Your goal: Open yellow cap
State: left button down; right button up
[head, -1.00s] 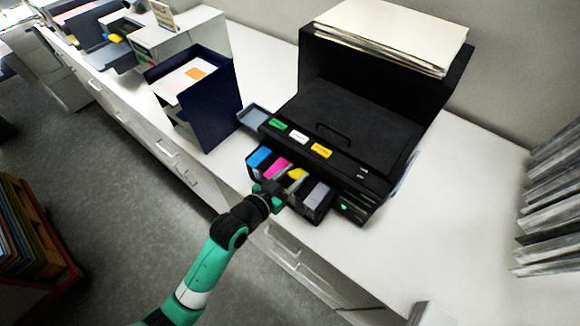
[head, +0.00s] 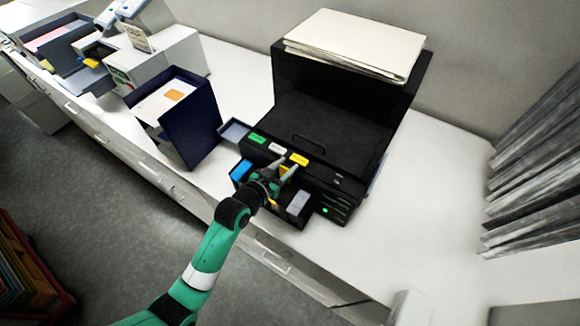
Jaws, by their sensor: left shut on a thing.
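The black printer (head: 330,140) has an open front with several colored ink slots. A yellow piece, which looks like the yellow cap (head: 284,169), shows at the fingers of my left gripper (head: 279,174). The gripper is shut on it at the front of the printer. The gripper hides most of the cap and the slots behind it, so I cannot tell whether the cap is tilted open. A blue slot (head: 241,170) shows left of the gripper and a grey slot (head: 298,203) to its right. My right gripper is not in view.
A navy holder (head: 190,125) stands further left. The white counter (head: 420,200) right of the printer is clear.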

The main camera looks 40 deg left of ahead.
pick_arm(q)
jog(key=shift+w, duration=0.1)
dwell(0.4)
jog(key=shift+c, duration=1.9)
grip_release()
jog(key=v, duration=1.1)
jog(key=shift+s+r+p, duration=0.25)
jog(key=shift+p, duration=0.2)
jog(key=shift+d, duration=0.1)
